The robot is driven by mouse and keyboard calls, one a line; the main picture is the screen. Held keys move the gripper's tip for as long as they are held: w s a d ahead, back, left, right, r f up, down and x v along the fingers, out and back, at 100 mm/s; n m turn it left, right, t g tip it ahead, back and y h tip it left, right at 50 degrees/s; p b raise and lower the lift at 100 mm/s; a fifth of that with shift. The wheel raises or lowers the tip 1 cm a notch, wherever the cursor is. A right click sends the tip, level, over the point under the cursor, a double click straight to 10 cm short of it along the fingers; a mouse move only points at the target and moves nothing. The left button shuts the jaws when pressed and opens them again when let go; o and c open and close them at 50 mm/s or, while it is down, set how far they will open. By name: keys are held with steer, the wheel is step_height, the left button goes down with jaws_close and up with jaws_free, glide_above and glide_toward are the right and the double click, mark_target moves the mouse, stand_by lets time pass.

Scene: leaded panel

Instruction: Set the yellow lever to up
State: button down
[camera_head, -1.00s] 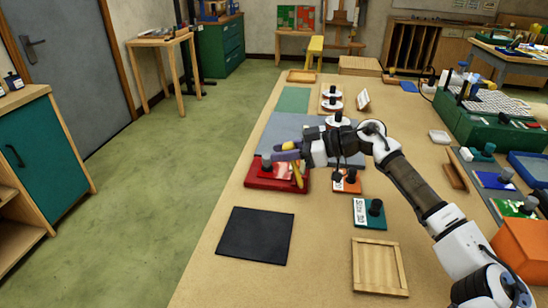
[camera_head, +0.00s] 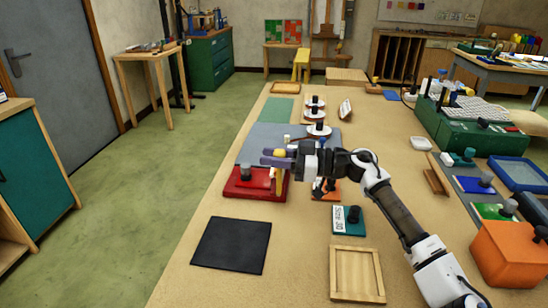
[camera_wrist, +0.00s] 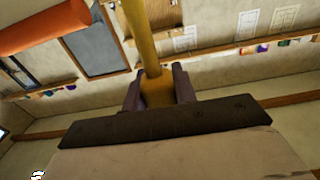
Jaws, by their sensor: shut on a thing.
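The yellow lever (camera_head: 279,182) stands at the right side of a red base (camera_head: 240,190) on the table, in the head view. Its upper part shows at my gripper (camera_head: 278,157), which comes in from the right above the base. In the wrist view the yellow lever (camera_wrist: 145,38) runs between the two purple fingers of my gripper (camera_wrist: 157,90), which is shut on it. The fingers hide part of the lever. The lever looks roughly upright, but its exact tilt is hard to tell.
A black mat (camera_head: 231,246) and a wooden tray (camera_head: 357,275) lie in front. A teal block with a dark knob (camera_head: 350,219) and an orange block (camera_head: 326,190) are right of the red base. White round pieces (camera_head: 317,115) stand behind. Open floor lies left.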

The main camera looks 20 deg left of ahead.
steer(key=c, duration=1.1)
jaws_free()
steer(key=shift+d, duration=0.1)
steer(key=w+d, duration=0.1)
steer(key=d, duration=0.3)
steer(key=w+d, duration=0.1)
steer(key=d, duration=0.8)
steer(key=shift+w+d+f, duration=0.2)
steer(key=shift+w+d, duration=0.05)
steer(key=shift+w, duration=0.15)
